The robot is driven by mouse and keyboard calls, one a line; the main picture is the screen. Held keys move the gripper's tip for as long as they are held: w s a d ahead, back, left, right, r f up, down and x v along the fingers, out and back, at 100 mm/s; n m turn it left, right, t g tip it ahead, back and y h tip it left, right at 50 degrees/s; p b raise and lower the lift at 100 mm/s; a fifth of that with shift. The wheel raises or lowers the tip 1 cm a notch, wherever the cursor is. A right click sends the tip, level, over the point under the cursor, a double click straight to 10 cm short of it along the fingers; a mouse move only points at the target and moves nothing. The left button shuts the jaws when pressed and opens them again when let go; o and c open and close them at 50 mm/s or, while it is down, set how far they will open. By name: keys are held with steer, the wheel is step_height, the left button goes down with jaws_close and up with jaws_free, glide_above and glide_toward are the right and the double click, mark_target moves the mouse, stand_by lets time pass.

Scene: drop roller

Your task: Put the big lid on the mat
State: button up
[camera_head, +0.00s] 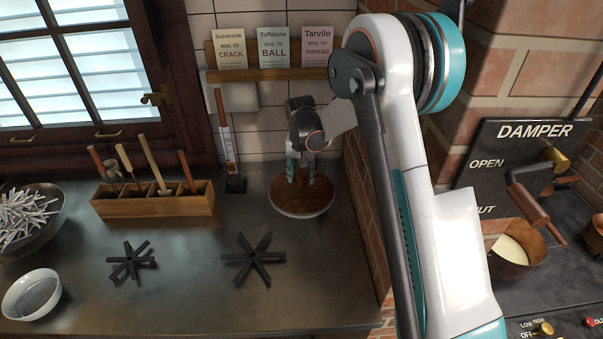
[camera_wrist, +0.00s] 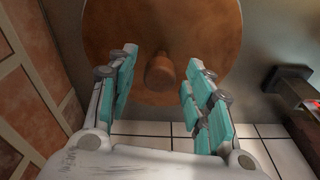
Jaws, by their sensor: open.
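The big lid (camera_head: 301,207) is a round, copper-brown disc lying flat on the counter, in the corner by the brick wall. In the wrist view the lid (camera_wrist: 160,28) fills the upper middle, with a short round knob (camera_wrist: 160,73) at its centre. My gripper (camera_head: 301,180) is over the lid, pointing down. In the wrist view my gripper (camera_wrist: 160,60) is open, one finger on each side of the knob, with gaps between. In the head view the gripper hides the knob. I cannot make out a mat in either view.
Two black star-shaped trivets (camera_head: 253,259) (camera_head: 131,262) lie on the counter. A wooden tool rack (camera_head: 153,205), a thermometer (camera_head: 228,150), a bowl of sticks (camera_head: 30,217) and a white bowl (camera_head: 31,294) stand around. The brick wall is close right of the lid.

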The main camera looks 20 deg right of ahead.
mark_target(301, 190)
step_height(301, 190, up, 12)
steer(key=s+p, duration=0.2)
steer(key=s+r+n+t, duration=0.2)
steer(key=s+r+t, duration=0.1)
steer(key=s+r, duration=1.1)
steer(key=s+f+n+t, duration=0.2)
steer(key=s+t, duration=0.1)
steer(key=s, duration=1.7)
steer(key=shift+s+f+n+y, duration=0.15)
steer(key=shift+s+n+y, duration=0.1)
steer(key=shift+n+y, duration=0.05)
step_height(301, 190, down, 5)
steer(key=b, duration=0.4)
steer(key=shift+b, duration=0.4)
